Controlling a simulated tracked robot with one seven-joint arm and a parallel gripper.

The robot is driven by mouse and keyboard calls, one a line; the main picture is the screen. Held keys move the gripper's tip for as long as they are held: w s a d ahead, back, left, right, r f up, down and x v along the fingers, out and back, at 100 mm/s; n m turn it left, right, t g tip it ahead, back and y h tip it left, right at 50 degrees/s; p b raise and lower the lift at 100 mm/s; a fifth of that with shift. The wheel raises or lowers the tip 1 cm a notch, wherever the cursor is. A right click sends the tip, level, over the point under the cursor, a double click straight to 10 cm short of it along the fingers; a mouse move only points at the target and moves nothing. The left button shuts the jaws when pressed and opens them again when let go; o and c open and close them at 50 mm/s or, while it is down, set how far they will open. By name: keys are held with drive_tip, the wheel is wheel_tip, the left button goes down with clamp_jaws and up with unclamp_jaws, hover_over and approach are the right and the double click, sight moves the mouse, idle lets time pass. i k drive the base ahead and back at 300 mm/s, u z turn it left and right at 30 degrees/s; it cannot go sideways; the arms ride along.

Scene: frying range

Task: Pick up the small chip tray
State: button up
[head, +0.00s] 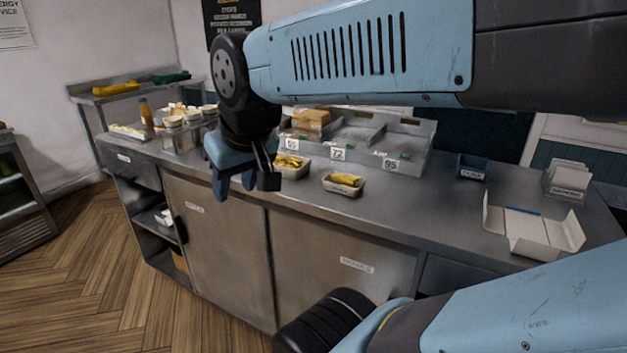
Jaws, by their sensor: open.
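Two pale trays of yellow chips sit on the steel counter in front of the divided bin. One chip tray (295,173) is on the left, partly hidden behind my gripper. The other chip tray (345,189) is to its right and a little nearer the front edge. They look close in size, and I cannot tell for sure which is the small one. My gripper (243,183) points down, open and empty, in front of the counter's front edge in the picture, just left of the left tray. I see no contact with either tray.
A grey divided bin (425,158) with number cards stands behind the trays. Several cups (172,121) and a sauce bottle (146,112) stand at the left. An open white box (535,236) lies at the right. The counter (425,208) is clear between tray and box.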

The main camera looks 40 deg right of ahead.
sight(347, 184)
drive_tip(key=u, duration=0.8)
drive_tip(key=i, duration=0.1)
drive_tip(key=z, duration=2.3)
drive_tip(key=k, duration=0.8)
drive_tip(key=z, duration=0.2)
drive_tip(key=i, duration=0.8)
drive_tip(key=u, duration=0.1)
